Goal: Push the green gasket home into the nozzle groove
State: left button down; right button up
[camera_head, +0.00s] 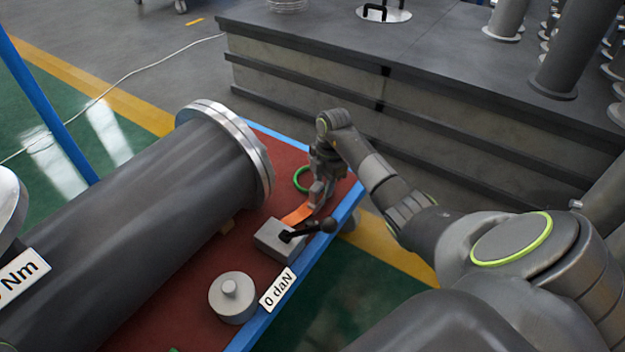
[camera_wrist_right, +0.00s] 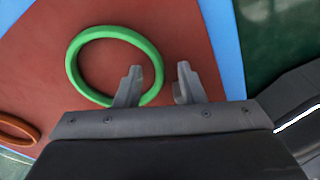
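The green gasket (camera_head: 297,175) is a ring lying flat on the red table top, to the right of the nozzle's flange. It shows large in the right wrist view (camera_wrist_right: 75,65). The nozzle (camera_head: 200,165) is a big grey cylinder lying on its side with a bright metal flange. Its end face and groove are turned away and hidden. My right gripper (camera_wrist_right: 160,82) is open; its fingertips are at the gasket's right side, with part of the ring's band showing between the fingers. Whether they touch it I cannot tell. My left gripper is not in view.
An orange ring (camera_head: 298,214) lies beside a grey block with a black lever (camera_head: 280,238). A grey knobbed weight (camera_head: 232,296) and a "0 daN" sign (camera_head: 278,289) are near the table's blue edge (camera_head: 345,205). A grey stepped platform (camera_head: 400,110) stands behind.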

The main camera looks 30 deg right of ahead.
grip_shut()
jog(key=shift+r, duration=0.2)
dwell(0.3)
